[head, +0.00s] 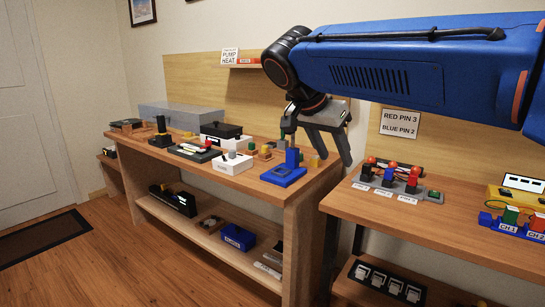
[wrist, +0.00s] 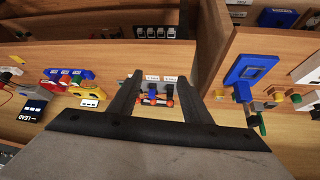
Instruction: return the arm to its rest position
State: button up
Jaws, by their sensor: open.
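My blue arm (head: 420,65) reaches in from the right of the head view and bends down at its dark wrist joint. My gripper (head: 318,150) hangs with its fingers apart and nothing between them, above the right end of the left bench. In the head view a blue block with an upright post (head: 284,174) stands below and left of the fingers, apart from them. The wrist view shows both dark fingers spread (wrist: 160,76). A holder with red and blue pins (wrist: 154,98) shows beyond them.
The left bench (head: 262,187) carries several small devices and a white box (head: 232,163). The right bench (head: 440,225) holds the pin row (head: 390,182) and a yellow device (head: 515,195). A gap separates the benches. Open floor (head: 110,265) lies at left.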

jog(key=s+d+f+n+y, duration=0.2)
jog(key=s+d+f+n, duration=0.2)
jog(key=s+d+f, duration=0.3)
jog(key=s+d+f+n+y, duration=0.3)
jog(key=s+d+f+n, duration=0.2)
jog(key=s+f, duration=1.1)
notch_tip(320, 180, down, 3)
jog(key=d, duration=0.2)
jog(key=shift+s+d, duration=0.35)
jog(key=shift+s, duration=0.05)
dwell(0.3)
